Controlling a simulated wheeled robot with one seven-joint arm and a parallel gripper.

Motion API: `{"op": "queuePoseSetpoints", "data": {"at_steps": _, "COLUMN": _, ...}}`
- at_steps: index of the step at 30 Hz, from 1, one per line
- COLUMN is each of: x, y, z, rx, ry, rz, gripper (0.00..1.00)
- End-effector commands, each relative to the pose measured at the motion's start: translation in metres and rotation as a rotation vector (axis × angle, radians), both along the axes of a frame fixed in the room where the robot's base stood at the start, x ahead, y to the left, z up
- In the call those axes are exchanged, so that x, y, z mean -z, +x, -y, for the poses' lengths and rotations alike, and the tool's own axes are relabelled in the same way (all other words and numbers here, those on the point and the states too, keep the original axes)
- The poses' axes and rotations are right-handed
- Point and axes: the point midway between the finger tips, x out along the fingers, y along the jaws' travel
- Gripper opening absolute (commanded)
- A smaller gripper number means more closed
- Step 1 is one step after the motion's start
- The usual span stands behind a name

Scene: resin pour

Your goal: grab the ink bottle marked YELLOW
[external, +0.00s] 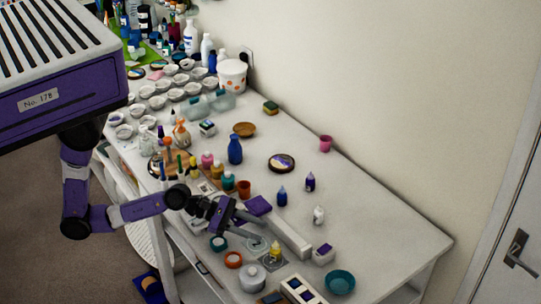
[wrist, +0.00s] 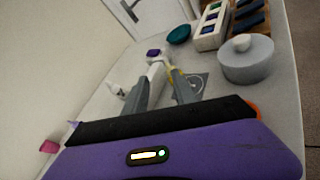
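A small ink bottle with yellow (external: 276,253) stands on the white table, on a grey square mat. Its label is too small to read. It also shows in the wrist view as a yellow shape (wrist: 169,74), partly hidden by the right finger. My gripper (external: 260,238) reaches low over the table, with its fingertips just left of the bottle in the external view. In the wrist view my gripper (wrist: 160,78) has its two fingers apart, with nothing held between them. I cannot tell whether a finger touches the bottle.
A long white block (external: 290,237) lies beside the gripper. A grey lidded jar (external: 252,277) stands in front, with a teal bowl (external: 340,282) to the right. Dark ink bottles (external: 282,197) and a white bottle (external: 318,215) stand behind. The table's right end has free room.

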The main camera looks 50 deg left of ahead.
Motion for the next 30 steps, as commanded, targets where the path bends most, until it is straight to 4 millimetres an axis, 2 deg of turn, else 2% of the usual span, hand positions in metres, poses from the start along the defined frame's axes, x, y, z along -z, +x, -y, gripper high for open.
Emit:
{"op": "queuePoseSetpoints", "data": {"at_steps": 1, "x": 0.002, "y": 0.002, "z": 0.010, "rx": 0.007, "ry": -0.037, "rz": -0.069, "gripper": 0.32}}
{"op": "queuePoseSetpoints", "data": {"at_steps": 6, "x": 0.014, "y": 0.005, "z": 0.021, "rx": -0.008, "ry": -0.101, "rz": -0.267, "gripper": 0.32}}
{"op": "queuePoseSetpoints", "data": {"at_steps": 9, "x": 0.018, "y": 0.005, "z": 0.024, "rx": -0.016, "ry": -0.116, "rz": -0.322, "gripper": 0.32}}
{"op": "queuePoseSetpoints", "data": {"at_steps": 20, "x": 0.030, "y": 0.020, "z": 0.047, "rx": -0.019, "ry": -0.123, "rz": -0.344, "gripper": 0.32}}
{"op": "queuePoseSetpoints", "data": {"at_steps": 30, "x": 0.047, "y": 0.042, "z": 0.080, "rx": -0.021, "ry": -0.122, "rz": -0.343, "gripper": 0.32}}
